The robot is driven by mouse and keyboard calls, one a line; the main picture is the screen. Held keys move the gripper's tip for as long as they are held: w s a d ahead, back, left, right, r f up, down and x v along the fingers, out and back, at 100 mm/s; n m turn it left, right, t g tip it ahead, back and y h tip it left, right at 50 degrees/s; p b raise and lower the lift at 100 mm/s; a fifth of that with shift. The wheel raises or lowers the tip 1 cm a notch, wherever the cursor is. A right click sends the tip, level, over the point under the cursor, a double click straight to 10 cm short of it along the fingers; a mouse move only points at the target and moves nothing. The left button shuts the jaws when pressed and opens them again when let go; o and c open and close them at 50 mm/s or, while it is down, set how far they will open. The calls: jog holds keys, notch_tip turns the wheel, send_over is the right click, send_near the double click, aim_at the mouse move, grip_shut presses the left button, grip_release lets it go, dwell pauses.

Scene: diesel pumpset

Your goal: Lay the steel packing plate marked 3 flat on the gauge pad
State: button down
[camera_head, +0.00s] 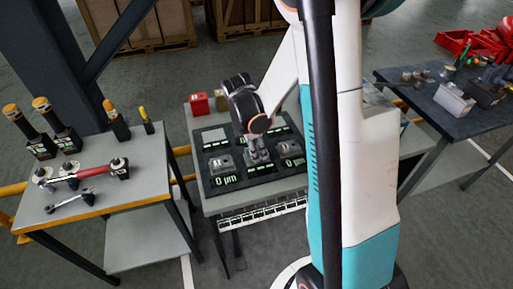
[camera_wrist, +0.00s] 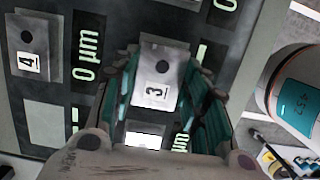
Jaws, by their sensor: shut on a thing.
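The steel packing plate marked 3 (camera_wrist: 157,72) is a square grey plate with a dark hole and a white label. It sits between the two green-lined fingers of my gripper (camera_wrist: 162,88), which is shut on it. In the head view my gripper (camera_head: 258,153) reaches down over the middle of the dark gauge board (camera_head: 240,187). I cannot tell whether the plate touches the board. A bare light-grey square pad (camera_wrist: 47,122) shows at lower left in the wrist view. Nearby displays read 0 µm. My fingers hide the plate's side edges.
The plate marked 4 (camera_wrist: 28,47) lies on the board, left in the wrist view. A left table (camera_head: 120,180) holds tools, including a red-handled one (camera_head: 85,175).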

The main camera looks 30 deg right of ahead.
jog(key=shift+f+b, duration=0.7)
jog(key=shift+f, duration=0.05)
jog(key=c, duration=0.8)
grip_release()
jog(key=shift+r, duration=0.1)
jog(key=shift+c, duration=0.2)
jog(key=v, duration=1.2)
jog(key=shift+d, duration=0.1)
jog(key=d+p+v, duration=0.1)
jog(key=p+v, duration=0.3)
jog(key=v, duration=0.2)
jog(key=shift+s+p, duration=0.15)
jog(key=shift+p, duration=0.25)
jog(key=shift+d, duration=0.1)
